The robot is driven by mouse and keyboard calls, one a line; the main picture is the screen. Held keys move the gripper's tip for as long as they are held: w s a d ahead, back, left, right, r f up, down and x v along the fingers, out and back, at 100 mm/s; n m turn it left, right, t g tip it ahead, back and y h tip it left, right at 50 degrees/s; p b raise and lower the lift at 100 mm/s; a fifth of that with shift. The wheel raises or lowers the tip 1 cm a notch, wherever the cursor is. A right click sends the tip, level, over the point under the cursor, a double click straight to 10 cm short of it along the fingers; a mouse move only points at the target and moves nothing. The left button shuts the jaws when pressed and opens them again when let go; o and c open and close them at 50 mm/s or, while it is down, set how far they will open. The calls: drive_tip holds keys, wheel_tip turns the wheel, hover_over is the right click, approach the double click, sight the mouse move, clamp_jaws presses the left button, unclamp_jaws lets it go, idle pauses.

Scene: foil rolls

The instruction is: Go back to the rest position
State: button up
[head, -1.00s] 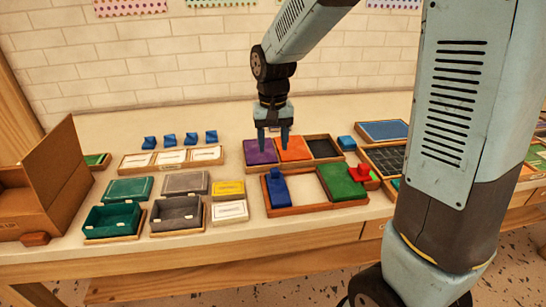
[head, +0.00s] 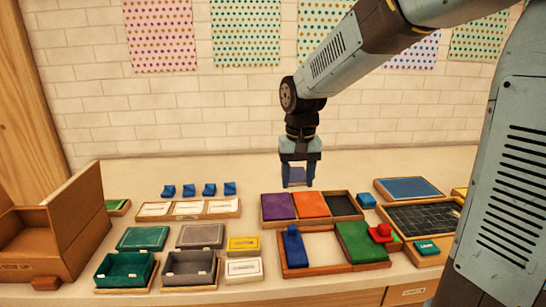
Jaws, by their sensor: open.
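My gripper (head: 297,184) hangs pointing down in the head view, its two fingers apart. It is above and behind the wooden tray (head: 264,218) with the purple pad (head: 278,206), orange pad (head: 311,203) and black pad (head: 341,204). A dull grey-blue patch shows between the fingers; I cannot tell what it is. My arm reaches in from the upper right.
In front is a wooden tray (head: 325,268) with a blue block (head: 294,245) and a green pad (head: 362,242); a red stamp (head: 381,233) is beside the pad. Teal (head: 125,270) and grey (head: 190,268) boxes and a cardboard box (head: 72,232) stand left.

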drive_tip(key=s+d+r+t, duration=0.2)
drive_tip(key=s+d, duration=0.4)
drive_tip(key=s, duration=0.3)
drive_tip(key=s+d+r+t, duration=0.3)
drive_tip(key=s+d+r, duration=0.2)
drive_tip(key=s+d, duration=0.2)
drive_tip(key=shift+s+d+r, duration=0.25)
drive_tip(key=shift+s+d, duration=0.05)
drive_tip(key=shift+s, duration=0.8)
